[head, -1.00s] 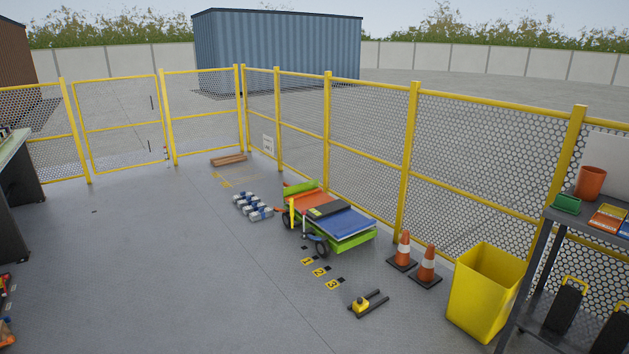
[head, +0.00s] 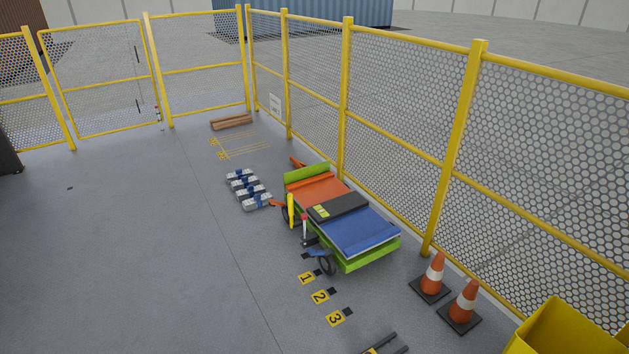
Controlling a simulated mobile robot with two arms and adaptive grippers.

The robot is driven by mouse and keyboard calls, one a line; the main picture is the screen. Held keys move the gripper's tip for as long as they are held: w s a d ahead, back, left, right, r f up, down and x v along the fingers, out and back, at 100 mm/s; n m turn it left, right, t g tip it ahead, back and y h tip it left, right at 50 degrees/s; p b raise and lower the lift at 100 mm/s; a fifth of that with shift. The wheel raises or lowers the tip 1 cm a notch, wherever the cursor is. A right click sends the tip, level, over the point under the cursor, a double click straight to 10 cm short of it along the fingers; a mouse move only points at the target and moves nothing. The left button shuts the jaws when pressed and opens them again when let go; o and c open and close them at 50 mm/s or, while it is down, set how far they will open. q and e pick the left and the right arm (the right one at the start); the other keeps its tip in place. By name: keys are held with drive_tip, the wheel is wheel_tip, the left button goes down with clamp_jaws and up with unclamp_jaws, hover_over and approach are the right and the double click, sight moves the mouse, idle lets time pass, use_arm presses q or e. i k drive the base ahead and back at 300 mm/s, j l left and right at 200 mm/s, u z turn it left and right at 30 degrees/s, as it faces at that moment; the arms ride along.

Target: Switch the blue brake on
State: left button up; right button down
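A small trailer (head: 367,264) with green sides stands beside the mesh fence in the head view. Orange and blue panels and a dark box lie on top of it. A small blue part (head: 318,252), which looks like the blue brake, sits low at the trailer's near side by the front wheel (head: 327,264). It is too small to tell its position. A yellow post (head: 291,210) and a thin red-topped white post (head: 304,226) stand on the same side.
Numbered yellow floor plates (head: 320,296) lie in front of the trailer. Several grey blocks with blue straps (head: 249,191) lie to its left. Two orange cones (head: 463,303) and a yellow bin (head: 570,335) stand to the right.

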sight(311, 253)
drive_tip(key=i+l+u, duration=0.2)
drive_tip(key=i+u, duration=0.25)
drive_tip(key=i+l+u, duration=0.4)
drive_tip(key=i, duration=0.2)
drive_tip(key=i+l+u, duration=0.45)
drive_tip(key=l, duration=0.15)
